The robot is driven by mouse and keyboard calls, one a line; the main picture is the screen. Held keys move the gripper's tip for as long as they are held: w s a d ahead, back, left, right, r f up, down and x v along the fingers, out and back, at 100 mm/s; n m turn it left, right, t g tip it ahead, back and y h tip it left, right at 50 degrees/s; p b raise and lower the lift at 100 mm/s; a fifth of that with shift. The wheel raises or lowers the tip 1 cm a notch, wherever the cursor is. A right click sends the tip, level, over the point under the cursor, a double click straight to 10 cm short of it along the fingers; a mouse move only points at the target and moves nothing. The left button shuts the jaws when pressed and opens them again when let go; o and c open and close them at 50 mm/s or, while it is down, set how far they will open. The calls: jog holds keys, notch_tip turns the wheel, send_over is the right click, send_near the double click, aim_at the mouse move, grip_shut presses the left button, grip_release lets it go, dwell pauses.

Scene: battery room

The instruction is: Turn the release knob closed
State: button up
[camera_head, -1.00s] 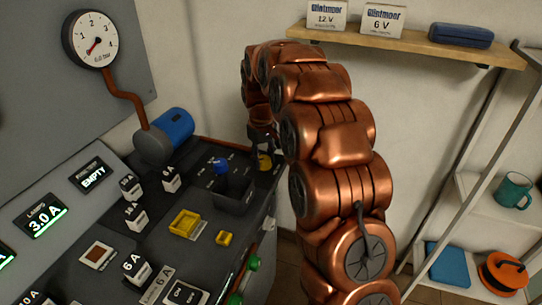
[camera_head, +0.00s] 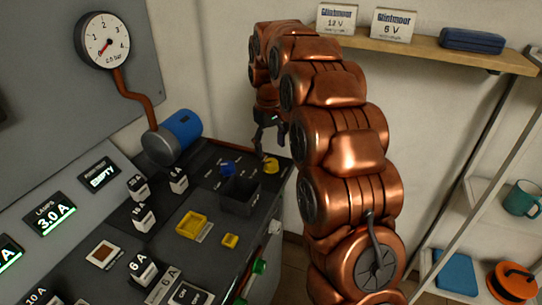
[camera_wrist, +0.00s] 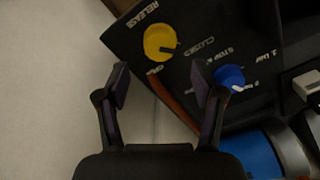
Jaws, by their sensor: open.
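The release knob (camera_wrist: 160,42) is a round yellow knob on the dark panel, beside printed RELEASE, OPEN and CLOSED labels. Its dark pointer mark faces right in the wrist view, towards CLOSED. In the head view, the release knob (camera_head: 271,166) sits at the far right corner of the console. My gripper (camera_wrist: 159,75) is open and empty, with its two fingers spread apart and the knob ahead of the gap. In the head view, my gripper (camera_head: 270,146) hangs above the knob, and a gap shows between them.
A blue knob (camera_wrist: 229,76) is close to the right finger in the wrist view. In the head view, a dark open box (camera_head: 240,196) stands in front of the knobs, and a blue cylinder (camera_head: 184,127) lies behind left. A wall shelf (camera_head: 440,50) is at right.

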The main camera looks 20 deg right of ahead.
aim_at(270, 163)
notch_tip(270, 163, up, 6)
jog(key=shift+a+f, duration=0.1)
jog(key=shift+s, duration=0.1)
dwell(0.6)
jog(key=s+a+r+p, duration=0.2)
jog(key=s+a, duration=0.1)
jog(key=s, duration=0.7)
jog(key=s+a+r+p, duration=0.1)
jog(key=s+a+p, duration=0.15)
jog(key=s, duration=0.65)
jog(key=s+a+f+m+g+p, duration=0.1)
jog(key=s+f, duration=0.1)
jog(key=s, duration=0.9)
jog(key=s+a+f+m+p, duration=0.1)
jog(key=s+a+f+p, duration=0.1)
jog(key=s, duration=0.9)
jog(key=shift+a+f+g, duration=0.25)
jog(key=shift+f+g, duration=0.1)
jog(key=shift+g, duration=0.05)
